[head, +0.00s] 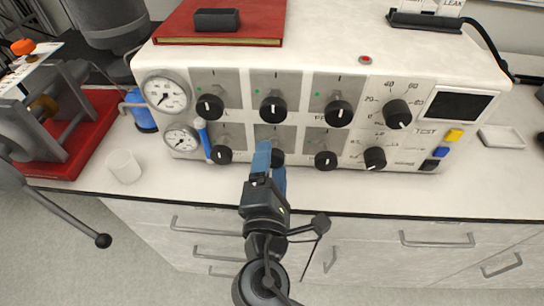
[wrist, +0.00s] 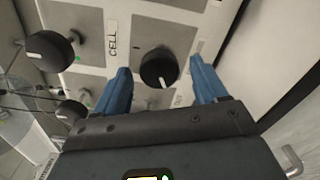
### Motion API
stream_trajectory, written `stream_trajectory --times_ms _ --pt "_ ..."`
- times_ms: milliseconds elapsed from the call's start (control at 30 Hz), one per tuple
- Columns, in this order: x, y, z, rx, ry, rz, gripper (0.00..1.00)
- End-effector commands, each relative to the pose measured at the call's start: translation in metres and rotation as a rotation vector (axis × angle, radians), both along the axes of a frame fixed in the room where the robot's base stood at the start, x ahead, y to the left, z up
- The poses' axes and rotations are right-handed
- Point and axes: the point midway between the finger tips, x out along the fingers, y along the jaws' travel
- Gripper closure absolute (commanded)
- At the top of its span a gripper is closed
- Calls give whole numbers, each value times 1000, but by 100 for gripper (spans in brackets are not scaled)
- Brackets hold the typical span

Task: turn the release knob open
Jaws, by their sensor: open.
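The release knob cannot be told by its label. A black knob with a white pointer line (wrist: 160,68) sits between the two blue fingers of my gripper (wrist: 161,66) in the wrist view, with a visible gap on each side. In the head view my gripper (head: 270,155) is open in front of the lower row of the white panel (head: 300,185). The middle lower knob (head: 277,157) there is partly hidden behind the fingers. The fingers do not appear to touch the knob. A "CELL" label (wrist: 112,38) shows to its left in the wrist view.
Other black knobs flank it, at lower left (head: 222,155) and lower right (head: 325,160). A blue upright handle (head: 203,138) stands near the gauges (head: 167,92). Drawers lie below.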

Motion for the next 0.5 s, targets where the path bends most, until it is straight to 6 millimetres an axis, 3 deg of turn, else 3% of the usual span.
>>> stream_trajectory --times_ms 233,500 --pt "-39 2 -2 -1 1 2 28" --pt "-52 2 0 -1 0 1 28"
